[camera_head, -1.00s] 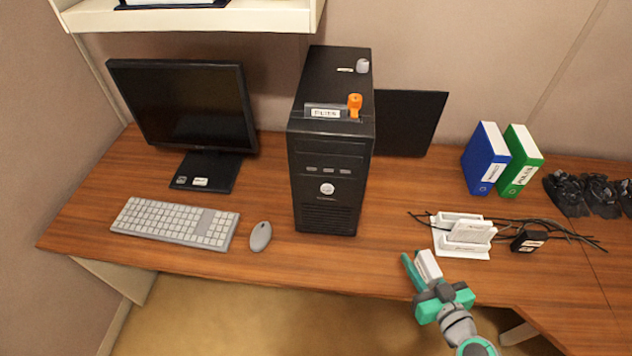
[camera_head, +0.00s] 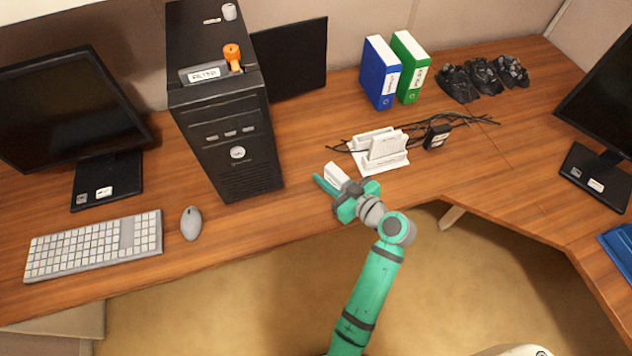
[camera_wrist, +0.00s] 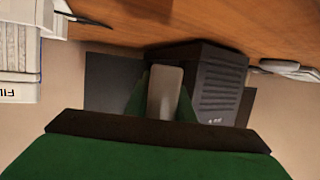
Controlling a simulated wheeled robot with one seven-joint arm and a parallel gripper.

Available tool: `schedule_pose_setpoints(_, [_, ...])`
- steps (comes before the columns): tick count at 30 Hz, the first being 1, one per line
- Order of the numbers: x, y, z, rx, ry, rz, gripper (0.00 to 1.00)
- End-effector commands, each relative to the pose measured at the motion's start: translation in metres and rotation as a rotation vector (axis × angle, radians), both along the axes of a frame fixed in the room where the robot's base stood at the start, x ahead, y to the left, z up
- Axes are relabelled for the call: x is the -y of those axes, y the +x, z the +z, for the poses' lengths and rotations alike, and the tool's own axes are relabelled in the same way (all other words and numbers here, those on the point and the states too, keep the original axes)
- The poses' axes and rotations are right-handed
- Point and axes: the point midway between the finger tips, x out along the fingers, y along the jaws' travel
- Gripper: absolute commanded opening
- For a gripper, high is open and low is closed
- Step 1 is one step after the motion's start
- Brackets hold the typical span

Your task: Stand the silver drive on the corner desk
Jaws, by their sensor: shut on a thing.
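My gripper (camera_head: 336,184) is shut on a small pale silver-white block, which I take to be the silver drive (camera_head: 334,172). The gripper and drive are over the front edge of the wooden corner desk (camera_head: 300,205), left of the white dock. In the wrist view the drive (camera_wrist: 164,92) shows between the two green fingers (camera_wrist: 163,103). I cannot tell whether the drive touches the desk; it looks held above it. The lower part of the drive is hidden by the fingers.
A white dock (camera_head: 372,165) holding a white slab stands close right, with black cables and an adapter (camera_head: 437,136). A black computer tower (camera_head: 228,130) stands left. Blue (camera_head: 378,72) and green (camera_head: 410,66) binders stand behind.

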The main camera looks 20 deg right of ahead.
Motion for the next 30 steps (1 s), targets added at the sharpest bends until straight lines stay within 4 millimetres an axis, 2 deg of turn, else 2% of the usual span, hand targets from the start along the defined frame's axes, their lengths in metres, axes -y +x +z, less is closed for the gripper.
schedule_pose_setpoints(1, [-0.005,0.006,-0.009,-0.002,0.002,0.002,0.00])
schedule_pose_setpoints(6, [-0.013,0.020,-0.029,-0.001,0.001,0.001,0.00])
schedule_pose_setpoints(14, [-0.019,0.029,-0.042,0.000,0.001,0.002,0.00])
schedule_pose_setpoints(21, [-0.020,0.032,-0.073,-0.001,0.002,0.000,0.00])
schedule_pose_setpoints(30, [-0.019,0.032,-0.075,0.002,-0.001,-0.002,0.00])
